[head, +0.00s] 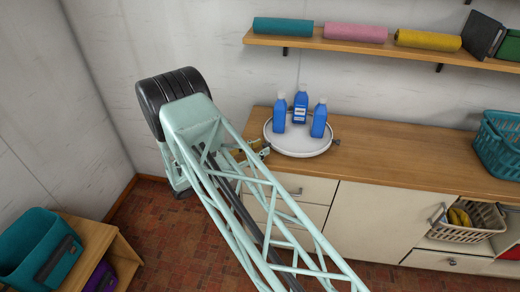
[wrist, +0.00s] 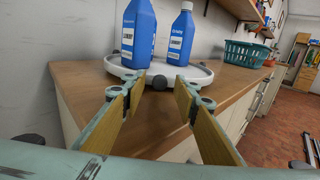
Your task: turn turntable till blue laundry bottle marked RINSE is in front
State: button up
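The round white turntable (head: 299,151) stands on the wooden counter and also shows in the wrist view (wrist: 205,73). Three blue bottles stand upright on it: a left one (head: 279,117), a rear one (head: 300,108) with a white label facing the head camera, and a right one (head: 319,121). My gripper (wrist: 159,90) is open at the turntable's edge. A dark rim knob (wrist: 160,82) lies between or just beyond its fingertips; contact is unclear.
A teal basket (head: 500,145) stands on the counter at the right. A wall shelf (head: 370,48) with rolled towels hangs above. Another dark knob (head: 336,142) sticks out at the turntable's right. The counter between turntable and basket is clear.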

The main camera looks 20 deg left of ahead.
jog(key=shift+w+d, duration=0.2)
jog(key=shift+w, duration=0.05)
grip_shut()
jog(key=shift+w+a, duration=0.1)
jog(key=shift+a, duration=0.05)
dwell(0.4)
